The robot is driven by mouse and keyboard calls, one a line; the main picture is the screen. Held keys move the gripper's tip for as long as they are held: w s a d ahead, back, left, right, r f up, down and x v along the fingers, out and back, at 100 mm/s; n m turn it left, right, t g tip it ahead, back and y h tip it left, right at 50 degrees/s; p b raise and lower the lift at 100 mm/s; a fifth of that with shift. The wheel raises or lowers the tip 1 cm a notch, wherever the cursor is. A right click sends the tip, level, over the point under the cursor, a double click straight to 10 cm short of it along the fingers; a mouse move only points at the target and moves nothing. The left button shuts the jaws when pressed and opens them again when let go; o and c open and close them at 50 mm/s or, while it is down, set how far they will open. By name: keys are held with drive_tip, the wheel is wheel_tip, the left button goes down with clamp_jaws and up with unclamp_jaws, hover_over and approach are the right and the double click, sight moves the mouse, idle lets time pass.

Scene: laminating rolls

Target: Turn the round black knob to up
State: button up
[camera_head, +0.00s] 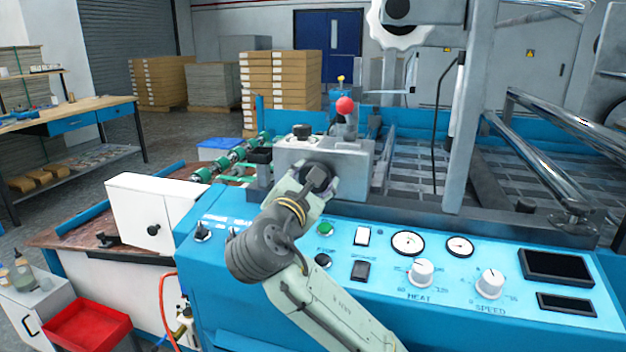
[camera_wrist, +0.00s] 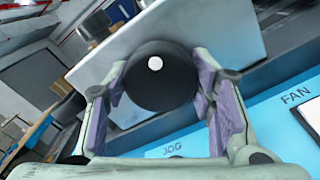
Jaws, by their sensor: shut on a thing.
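The round black knob (camera_wrist: 160,76) is on the front of a grey metal block (camera_head: 345,163) above the blue control panel. A white dot on its face shows in the wrist view. My gripper (camera_wrist: 162,95) has its two purple-padded fingers on either side of the knob, shut on it. In the head view my gripper (camera_head: 318,182) reaches up to the block, and my wrist hides part of the knob.
The blue panel (camera_head: 490,330) below carries a green button (camera_head: 325,229), gauges, switches and white HEAT (camera_head: 420,272) and SPEED (camera_head: 490,284) dials. A red-ball lever (camera_head: 345,105) stands above the block. A white box (camera_head: 152,215) is at left.

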drive_tip(key=shift+n, duration=1.9)
drive_tip(key=o, duration=1.2)
drive_tip(key=v, duration=0.7)
drive_tip(key=shift+s, duration=0.25)
